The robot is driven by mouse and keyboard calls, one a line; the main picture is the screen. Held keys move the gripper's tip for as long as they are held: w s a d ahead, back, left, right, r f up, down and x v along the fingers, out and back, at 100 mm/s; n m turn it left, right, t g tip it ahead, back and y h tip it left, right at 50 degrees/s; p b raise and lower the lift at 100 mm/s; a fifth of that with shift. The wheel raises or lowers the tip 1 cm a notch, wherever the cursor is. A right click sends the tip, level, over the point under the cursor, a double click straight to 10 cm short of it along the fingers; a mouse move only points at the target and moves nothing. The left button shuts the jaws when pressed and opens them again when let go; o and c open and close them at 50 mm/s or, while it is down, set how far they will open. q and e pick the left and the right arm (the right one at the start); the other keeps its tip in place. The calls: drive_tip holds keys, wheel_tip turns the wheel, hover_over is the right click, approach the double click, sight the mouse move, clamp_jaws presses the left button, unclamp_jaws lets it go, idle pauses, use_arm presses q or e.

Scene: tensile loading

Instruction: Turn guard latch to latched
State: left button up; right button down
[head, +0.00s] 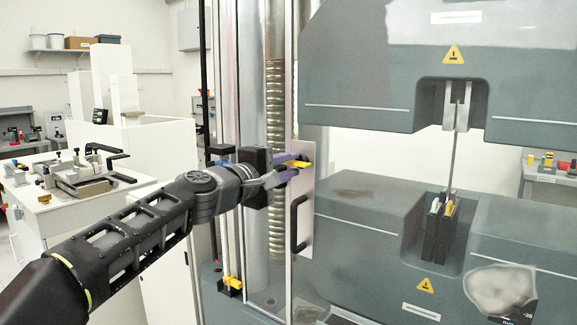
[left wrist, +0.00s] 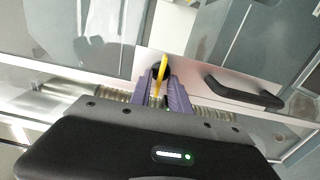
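The guard latch (head: 301,163) is a small yellow lever on the pale guard plate (head: 306,190), above the black guard handle (head: 297,222). In the left wrist view the yellow latch (left wrist: 162,66) shows as a narrow lever reaching between the purple fingertips, slightly tilted. My left gripper (head: 291,167) is at the latch, with one finger on each side of it. In the left wrist view the fingers (left wrist: 161,88) stand apart with the lever between them; firm contact is not visible. My right gripper is not in view.
The grey testing machine (head: 360,225) fills the right, with a thin specimen (head: 454,150) between its grips. The guard handle (left wrist: 243,92) is right of the fingers in the left wrist view. A white bench (head: 50,205) with a black-handled fixture stands left.

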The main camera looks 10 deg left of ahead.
use_arm(q)
drive_tip(key=shift+o, duration=0.2)
drive_tip(key=shift+s, duration=0.1)
drive_tip(key=b+v, duration=0.2)
drive_tip(key=v, duration=0.5)
drive_tip(key=shift+s, duration=0.3)
